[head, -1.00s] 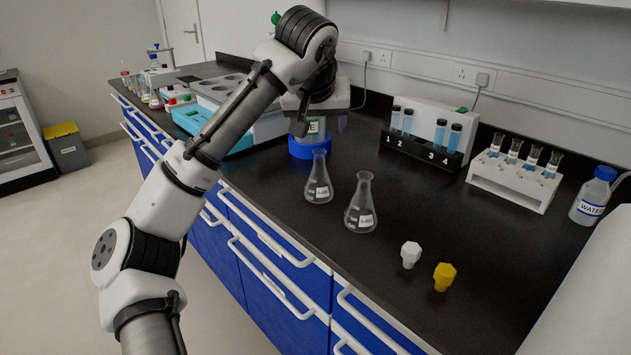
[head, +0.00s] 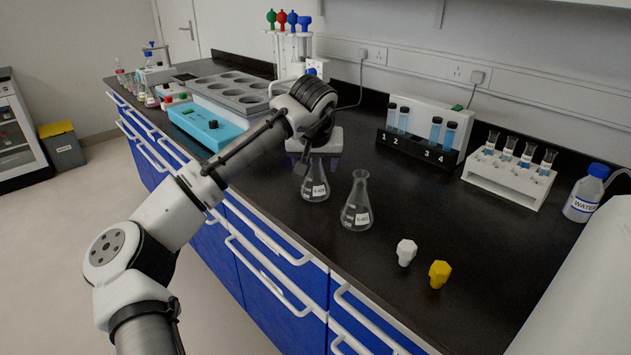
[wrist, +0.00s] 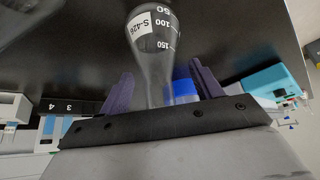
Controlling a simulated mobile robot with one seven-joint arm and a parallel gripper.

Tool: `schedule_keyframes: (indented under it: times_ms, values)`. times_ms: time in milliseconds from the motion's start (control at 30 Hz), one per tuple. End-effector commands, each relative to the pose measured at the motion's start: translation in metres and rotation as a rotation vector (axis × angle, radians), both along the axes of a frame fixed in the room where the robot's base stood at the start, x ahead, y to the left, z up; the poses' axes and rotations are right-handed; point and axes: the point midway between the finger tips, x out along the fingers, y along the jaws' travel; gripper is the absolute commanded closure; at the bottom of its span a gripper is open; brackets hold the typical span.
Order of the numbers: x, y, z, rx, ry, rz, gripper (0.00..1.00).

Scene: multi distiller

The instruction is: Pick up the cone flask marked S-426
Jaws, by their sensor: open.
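The cone flask marked S-426 (wrist: 155,50) is clear glass, and its label reads plainly in the wrist view. It appears to be the left of two flasks in the head view, standing upright on the black bench (head: 316,187), though its label there is too small to read. My gripper (wrist: 162,88) is open, with one dark finger on each side of the flask's neck in the wrist view.
A second cone flask (head: 357,205) stands close on the right. White (head: 406,252) and yellow (head: 439,273) stoppers are nearer the front right. A numbered tube rack (head: 418,148), a white tube rack (head: 505,181) and a water bottle (head: 586,193) stand behind. A teal device (head: 208,126) is at left.

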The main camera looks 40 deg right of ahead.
Motion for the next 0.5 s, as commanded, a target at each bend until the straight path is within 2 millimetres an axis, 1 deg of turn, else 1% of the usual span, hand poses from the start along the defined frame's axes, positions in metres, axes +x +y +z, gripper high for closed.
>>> schedule_keyframes:
  times_ms: [33,133,367,433,500]
  values:
    - [0.002,-0.0027,-0.0055,0.0,0.0,-0.001,0.36]
    - [0.0047,-0.0055,-0.0125,-0.001,-0.001,-0.001,0.36]
    - [0.0053,-0.0062,-0.0143,-0.002,-0.001,-0.002,0.36]
    - [0.0052,-0.0062,-0.0142,-0.002,0.0,-0.002,0.42]
    - [0.0052,-0.0061,-0.0141,-0.002,0.0,-0.002,0.51]
